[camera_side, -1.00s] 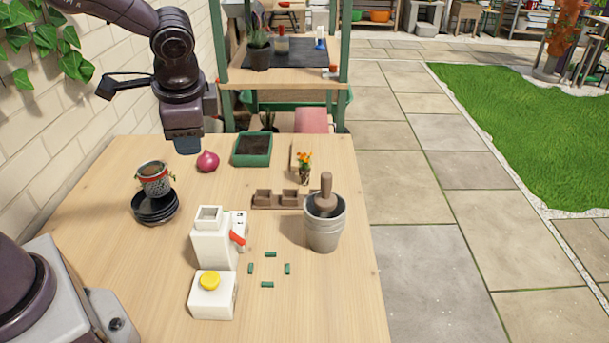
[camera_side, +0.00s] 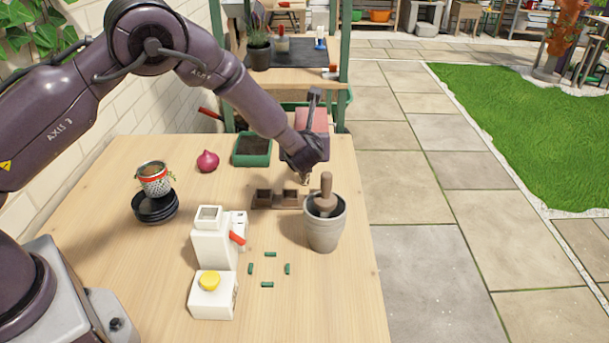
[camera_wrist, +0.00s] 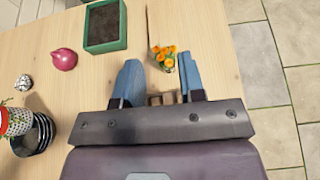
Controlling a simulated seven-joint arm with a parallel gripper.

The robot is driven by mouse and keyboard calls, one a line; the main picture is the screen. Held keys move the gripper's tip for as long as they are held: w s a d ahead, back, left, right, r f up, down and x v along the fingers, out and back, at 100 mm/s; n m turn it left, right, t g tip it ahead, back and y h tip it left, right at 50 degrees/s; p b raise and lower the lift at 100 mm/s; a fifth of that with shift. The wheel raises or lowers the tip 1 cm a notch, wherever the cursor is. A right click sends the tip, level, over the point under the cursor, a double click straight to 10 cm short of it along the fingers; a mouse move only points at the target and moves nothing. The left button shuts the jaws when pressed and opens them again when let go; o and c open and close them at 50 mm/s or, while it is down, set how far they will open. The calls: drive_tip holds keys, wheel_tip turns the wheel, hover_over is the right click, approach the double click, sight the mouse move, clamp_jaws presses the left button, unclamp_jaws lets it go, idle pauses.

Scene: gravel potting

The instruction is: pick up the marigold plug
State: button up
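The marigold plug (camera_wrist: 164,57), with orange flowers and green leaves, shows in the wrist view between the tips of my two blue fingers. My gripper (camera_wrist: 160,64) is open around that line of sight, and no finger is seen touching the plug. In the side view my gripper (camera_side: 303,168) hangs over the spot where the plug stands and hides nearly all of it. I cannot tell the height gap between fingers and plug.
A brown row of pots (camera_side: 276,199) lies just in front of my gripper. A grey bucket with a pestle-like tool (camera_side: 325,225) stands close at the right. A green soil tray (camera_side: 252,150) and a red onion (camera_side: 208,160) are to the left. The table's front middle has small green pieces (camera_side: 270,254).

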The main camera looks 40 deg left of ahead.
drive_tip(key=f, duration=0.6)
drive_tip(key=shift+w+a+f, duration=0.1)
drive_tip(key=shift+w+a, duration=0.15)
drive_tip(key=shift+a, duration=0.05)
drive_tip(key=shift+x, duration=3.35)
clamp_jaws()
